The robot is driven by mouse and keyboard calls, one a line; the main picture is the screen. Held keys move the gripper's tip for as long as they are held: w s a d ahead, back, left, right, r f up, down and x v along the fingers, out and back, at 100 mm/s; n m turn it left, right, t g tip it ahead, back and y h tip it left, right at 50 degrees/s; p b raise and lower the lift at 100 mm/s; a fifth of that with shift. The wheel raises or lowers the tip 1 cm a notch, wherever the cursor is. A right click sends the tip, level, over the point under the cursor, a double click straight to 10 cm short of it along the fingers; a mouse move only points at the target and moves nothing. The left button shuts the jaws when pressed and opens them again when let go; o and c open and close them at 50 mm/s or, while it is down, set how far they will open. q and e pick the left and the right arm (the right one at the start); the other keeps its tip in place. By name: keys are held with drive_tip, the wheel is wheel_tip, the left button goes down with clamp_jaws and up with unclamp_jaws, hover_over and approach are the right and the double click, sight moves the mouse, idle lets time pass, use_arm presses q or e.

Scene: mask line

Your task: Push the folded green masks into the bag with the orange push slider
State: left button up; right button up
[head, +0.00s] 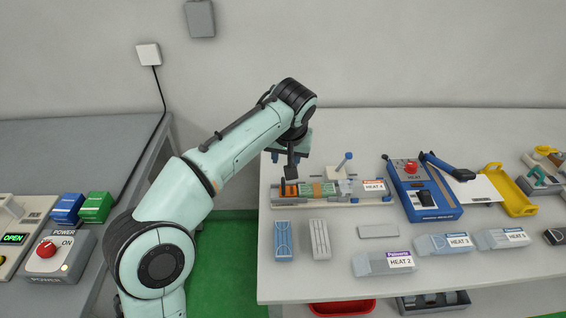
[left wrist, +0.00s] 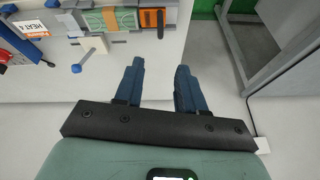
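The orange push slider (head: 291,190) sits at the left end of a grey fixture (head: 330,201), with a dark upright part that seems to be its handle. It also shows in the left wrist view (left wrist: 152,19). The folded green masks (head: 318,189) lie in the channel just right of it. The clear bag (head: 374,186) labelled HEAT 4 is at the fixture's right end. My left gripper (head: 285,159) is above the slider. In the left wrist view its blue fingers (left wrist: 160,67) are apart with nothing between them, and the slider is beyond the tips. My right gripper is out of view.
A blue-tipped lever (head: 345,161) stands up behind the channel. A blue heat sealer (head: 424,188) is to the right, with a yellow tray (head: 510,189) beyond it. Filled bags (head: 384,263) and grey blocks (head: 319,239) lie in front. A gap separates this table from the left one.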

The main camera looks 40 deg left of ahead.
sight(284, 179)
use_arm(q)
drive_tip(key=b+x, duration=0.2)
drive_tip(key=x, duration=1.1)
drive_tip(key=shift+a+f+b, duration=0.1)
drive_tip(key=shift+b, duration=0.3)
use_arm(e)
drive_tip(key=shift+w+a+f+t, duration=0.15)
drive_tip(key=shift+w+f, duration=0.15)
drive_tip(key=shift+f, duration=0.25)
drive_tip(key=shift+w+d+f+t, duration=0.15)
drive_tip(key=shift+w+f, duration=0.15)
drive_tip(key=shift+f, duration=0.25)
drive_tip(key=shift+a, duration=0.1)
use_arm(q)
clamp_jaws()
